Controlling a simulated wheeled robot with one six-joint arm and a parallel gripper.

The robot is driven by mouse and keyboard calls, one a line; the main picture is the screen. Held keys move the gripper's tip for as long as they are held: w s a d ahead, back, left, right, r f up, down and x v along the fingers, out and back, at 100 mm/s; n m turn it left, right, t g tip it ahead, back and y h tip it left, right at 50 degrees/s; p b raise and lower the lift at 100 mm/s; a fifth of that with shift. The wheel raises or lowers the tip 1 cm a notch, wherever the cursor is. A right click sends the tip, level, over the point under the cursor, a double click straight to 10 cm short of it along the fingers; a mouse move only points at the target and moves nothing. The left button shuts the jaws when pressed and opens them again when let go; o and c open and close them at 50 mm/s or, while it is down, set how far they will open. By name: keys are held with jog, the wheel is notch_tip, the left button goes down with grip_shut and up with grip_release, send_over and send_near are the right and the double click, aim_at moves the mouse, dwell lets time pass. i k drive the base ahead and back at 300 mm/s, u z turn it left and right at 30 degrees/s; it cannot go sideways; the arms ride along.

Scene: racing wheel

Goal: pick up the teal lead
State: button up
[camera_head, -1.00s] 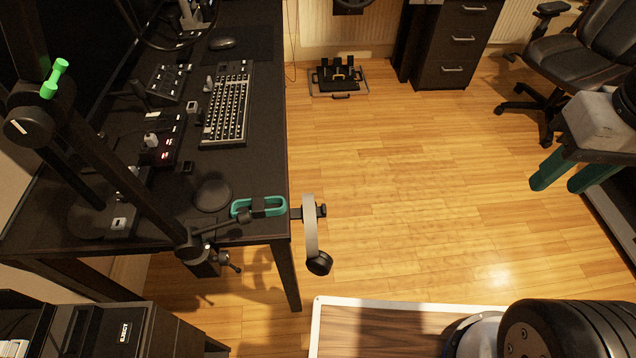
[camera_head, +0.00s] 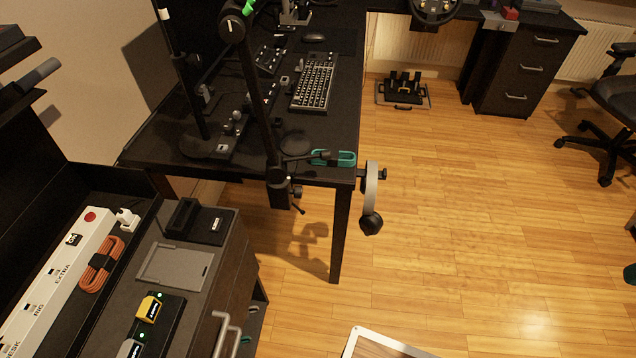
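The teal lead (camera_head: 333,158) is a small flat coil with a dark band across its middle. It lies on the near right corner of the black desk (camera_head: 235,166), beside the foot of a black boom arm (camera_head: 262,110). The headphones (camera_head: 371,195) hang from the desk edge just to its right.
A dark cabinet (camera_head: 185,222) at lower left bears a white power strip (camera_head: 62,270) with a coiled orange lead (camera_head: 100,265). A keyboard (camera_head: 313,85) lies on the desk. Pedals (camera_head: 403,88) stand on the floor.

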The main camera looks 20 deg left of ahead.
aim_at(336, 161)
jog(key=k, duration=0.1)
jog(key=u, duration=1)
jog(key=i, duration=1)
jog(key=k, duration=1)
jog(key=z, duration=1.65)
jog(key=i, duration=1.25)
jog(key=u, duration=1.3)
